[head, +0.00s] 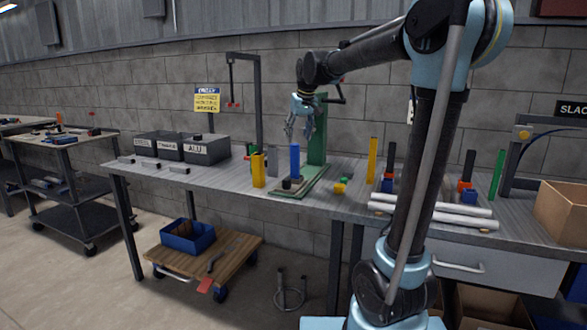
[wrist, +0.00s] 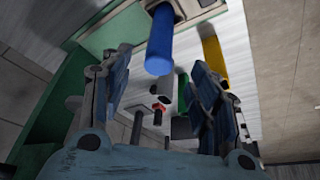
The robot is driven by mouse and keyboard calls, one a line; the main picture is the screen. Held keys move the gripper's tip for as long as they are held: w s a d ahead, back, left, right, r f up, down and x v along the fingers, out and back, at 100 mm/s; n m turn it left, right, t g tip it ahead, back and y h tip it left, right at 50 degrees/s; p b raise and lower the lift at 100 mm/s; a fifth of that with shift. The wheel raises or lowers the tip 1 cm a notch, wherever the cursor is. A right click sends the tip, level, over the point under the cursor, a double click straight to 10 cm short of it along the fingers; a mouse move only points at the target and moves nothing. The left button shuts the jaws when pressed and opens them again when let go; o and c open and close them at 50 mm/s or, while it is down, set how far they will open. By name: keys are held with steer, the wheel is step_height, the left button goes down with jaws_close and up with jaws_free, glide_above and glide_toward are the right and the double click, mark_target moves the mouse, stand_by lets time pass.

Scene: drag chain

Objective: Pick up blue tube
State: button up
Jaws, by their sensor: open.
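The blue tube (head: 295,162) stands upright on a green fixture base (head: 300,183) on the workbench in the head view. In the wrist view the blue tube (wrist: 160,42) shows near the top centre, beyond the fingertips and between their lines. My gripper (head: 300,130) is above the tube, with its fingers pointing down. In the wrist view my gripper (wrist: 165,75) has its two fingers wide apart with nothing between them. The tube's upper end is apart from the fingers.
A green upright (head: 317,130) stands close right of my gripper. A yellow block (head: 258,170) and a grey block (head: 272,163) stand left of the tube. Grey bins (head: 205,149) sit farther left, and white rods (head: 432,213) lie at the right front.

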mark_target(295, 157)
steer(key=x, duration=1.1)
steer(key=shift+d+f, duration=0.1)
steer(key=shift+f, duration=0.25)
steer(key=shift+c, duration=0.3)
steer(key=c, duration=1.2)
